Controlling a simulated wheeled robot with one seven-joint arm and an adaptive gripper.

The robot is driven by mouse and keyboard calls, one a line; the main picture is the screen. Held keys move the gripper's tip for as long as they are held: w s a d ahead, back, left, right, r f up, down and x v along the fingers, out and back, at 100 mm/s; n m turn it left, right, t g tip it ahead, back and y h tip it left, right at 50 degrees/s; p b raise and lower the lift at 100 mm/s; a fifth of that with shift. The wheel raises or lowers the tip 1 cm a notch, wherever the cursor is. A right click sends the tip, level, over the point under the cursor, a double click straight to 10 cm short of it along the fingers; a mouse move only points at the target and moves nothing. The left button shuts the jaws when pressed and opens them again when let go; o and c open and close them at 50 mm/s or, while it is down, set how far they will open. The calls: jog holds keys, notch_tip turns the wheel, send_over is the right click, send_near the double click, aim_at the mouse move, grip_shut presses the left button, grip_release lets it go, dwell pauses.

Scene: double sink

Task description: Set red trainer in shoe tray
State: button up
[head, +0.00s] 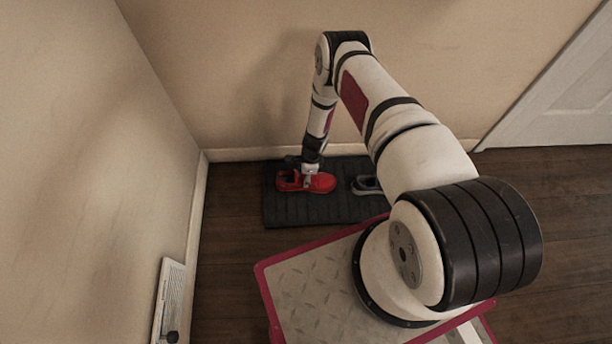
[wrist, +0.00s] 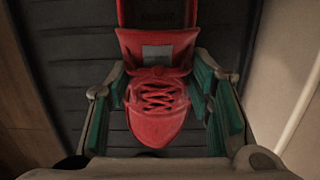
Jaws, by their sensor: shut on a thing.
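The red trainer (head: 320,183) is on or just above the dark ribbed shoe tray (head: 285,213), at the tray's left part in the head view. In the wrist view the red trainer (wrist: 158,108) has its laced toe toward the bottom and its opening toward the top. My gripper (wrist: 166,98) has its green-padded fingers closed on both sides of the trainer. In the head view my gripper (head: 309,176) comes down on the trainer from above. Ribs of the shoe tray (wrist: 75,70) show beneath. I cannot tell whether the sole touches the tray.
A grey and black shoe (head: 366,184) stands on the tray to the right, partly hidden by my arm. Walls (head: 230,80) rise close behind and to the left of the tray. A white vent (head: 170,298) is at lower left. A white door (head: 565,95) is at right.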

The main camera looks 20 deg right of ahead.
jog(key=o, duration=1.4)
jog(key=shift+f, duration=0.1)
jog(key=r+p, duration=0.1)
jog(key=r, duration=0.3)
jog(key=d+r+p, duration=0.1)
jog(key=r+p, duration=0.1)
jog(key=r, duration=0.2)
jog(key=r+p, duration=0.1)
jog(key=r, duration=0.3)
jog(key=shift+s+d+r+p, duration=0.1)
jog(key=shift+s+d+p, duration=0.15)
jog(key=shift+p, duration=0.15)
jog(key=shift+s, duration=0.1)
